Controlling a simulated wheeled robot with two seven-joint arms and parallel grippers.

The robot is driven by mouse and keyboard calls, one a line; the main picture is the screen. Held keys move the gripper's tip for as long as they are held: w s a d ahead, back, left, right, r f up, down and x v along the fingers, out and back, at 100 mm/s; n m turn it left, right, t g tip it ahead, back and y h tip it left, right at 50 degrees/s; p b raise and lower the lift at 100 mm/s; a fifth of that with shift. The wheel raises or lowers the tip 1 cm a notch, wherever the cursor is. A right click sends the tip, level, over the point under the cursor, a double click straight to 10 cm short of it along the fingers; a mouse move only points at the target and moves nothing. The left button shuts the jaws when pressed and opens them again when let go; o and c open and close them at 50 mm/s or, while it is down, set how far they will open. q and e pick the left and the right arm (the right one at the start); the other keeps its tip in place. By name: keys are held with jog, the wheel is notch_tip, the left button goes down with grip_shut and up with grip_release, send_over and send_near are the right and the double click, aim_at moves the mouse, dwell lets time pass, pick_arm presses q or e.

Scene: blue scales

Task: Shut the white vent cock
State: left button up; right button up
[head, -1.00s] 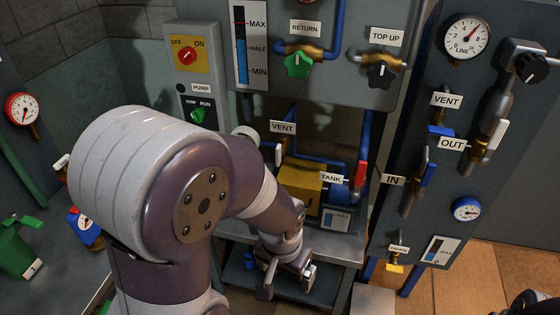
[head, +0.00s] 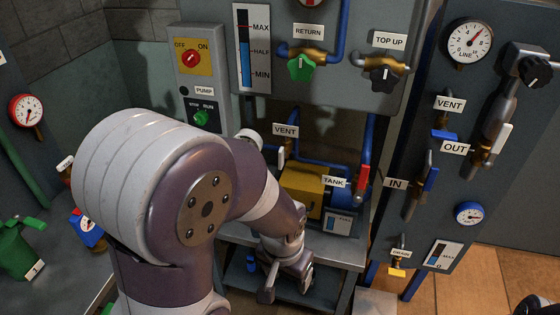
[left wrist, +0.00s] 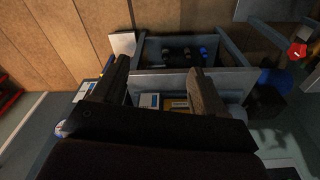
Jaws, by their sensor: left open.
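The white vent cock (head: 281,154) is below the left VENT label (head: 285,131), on a thin pipe behind the yellow box. Its white lever looks to hang roughly downward; my forearm passes close to its left, and the brass body is small and partly hard to make out. My left gripper (head: 287,286) is open and empty, below and in front of the cock, by the lower shelf of the stand. In the left wrist view its two dark fingers (left wrist: 160,85) are spread apart over the stand. The cock cannot be made out there.
A yellow box (head: 302,186) and a red TANK lever (head: 362,178) are right of the cock. The right panel has a blue-handled VENT cock (head: 444,135) and a white OUT lever (head: 502,138). A green RETURN knob (head: 300,68) is above.

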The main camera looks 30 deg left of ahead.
pick_arm(q)
jog(key=shift+s+a+f+n+g, duration=0.3)
jog(key=shift+s+a+f+n, duration=0.3)
jog(key=shift+a+f, duration=0.3)
jog(key=c, duration=0.5)
jog(key=a+f, duration=0.2)
jog(key=shift+a+f+n+b, duration=0.3)
jog(key=shift+n+b, duration=0.1)
jog(key=t+y, duration=0.4)
jog(key=t, duration=1.2)
send_near(280, 153)
jog(key=shift+n+t, duration=0.3)
jog(key=shift+n, duration=0.2)
jog(key=x, duration=0.3)
jog(key=p+x, duration=0.1)
jog(key=x, duration=0.6)
jog(key=shift+a+f+p, duration=0.1)
jog(key=shift+f+p, duration=0.2)
jog(key=shift+w+a, duration=0.15)
jog(key=shift+w, duration=0.45)
grip_shut()
